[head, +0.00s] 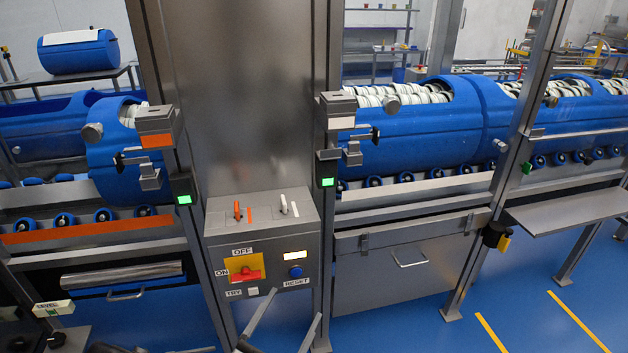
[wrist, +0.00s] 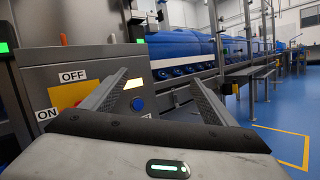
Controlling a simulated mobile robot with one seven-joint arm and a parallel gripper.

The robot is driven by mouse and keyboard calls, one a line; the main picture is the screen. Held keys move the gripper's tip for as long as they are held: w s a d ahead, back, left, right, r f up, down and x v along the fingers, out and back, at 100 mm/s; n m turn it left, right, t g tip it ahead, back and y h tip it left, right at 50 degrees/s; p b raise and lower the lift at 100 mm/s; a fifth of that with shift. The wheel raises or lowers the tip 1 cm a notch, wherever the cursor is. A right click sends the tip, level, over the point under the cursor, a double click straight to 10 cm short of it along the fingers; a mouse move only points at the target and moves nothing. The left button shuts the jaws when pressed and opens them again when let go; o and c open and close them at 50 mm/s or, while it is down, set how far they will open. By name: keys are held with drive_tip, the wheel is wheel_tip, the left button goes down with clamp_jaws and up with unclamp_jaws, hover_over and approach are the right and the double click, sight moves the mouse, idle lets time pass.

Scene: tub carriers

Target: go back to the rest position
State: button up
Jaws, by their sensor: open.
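My gripper (head: 288,318) shows at the bottom edge of the head view, low in front of the control panel (head: 263,256). In the wrist view its two fingers (wrist: 146,78) stand apart with nothing between them. It is open and empty and touches nothing that I can see. The panel carries a red and yellow ON/OFF switch (head: 246,270), a blue RESET button (head: 295,271) and a lit window (head: 295,256). The red handle points sideways, though its exact setting is hard to tell. Most of my arm is out of view.
Blue tubs (head: 416,127) lie on roller carriers to the right, and another blue tub (head: 127,152) to the left. Steel posts flank the panel. A steel shelf (head: 570,212) juts out at right. The blue floor (head: 530,283) with yellow lines is clear at lower right.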

drive_tip(key=s+d+r+m+g+y, duration=0.2)
drive_tip(key=s+d+r+m+g, duration=0.2)
drive_tip(key=d+r+m+g, duration=0.55)
drive_tip(key=s+d+r+m+g+y, duration=0.1)
drive_tip(key=s+d+r+m+g, duration=0.4)
drive_tip(key=d+r+m+g, duration=0.45)
drive_tip(key=s+r+m+t+y+p, duration=0.2)
drive_tip(key=r+p, duration=0.5)
drive_tip(key=r, duration=0.5)
drive_tip(key=s+r+m+t+y+p, duration=0.2)
drive_tip(key=r+m+p, duration=0.4)
drive_tip(key=r, duration=0.7)
drive_tip(key=t+y+p, duration=0.1)
drive_tip(key=y+p, duration=0.1)
drive_tip(key=shift+s+d+t+y, duration=0.3)
drive_tip(key=shift+s+d+y, duration=0.05)
drive_tip(key=shift+s+y, duration=0.05)
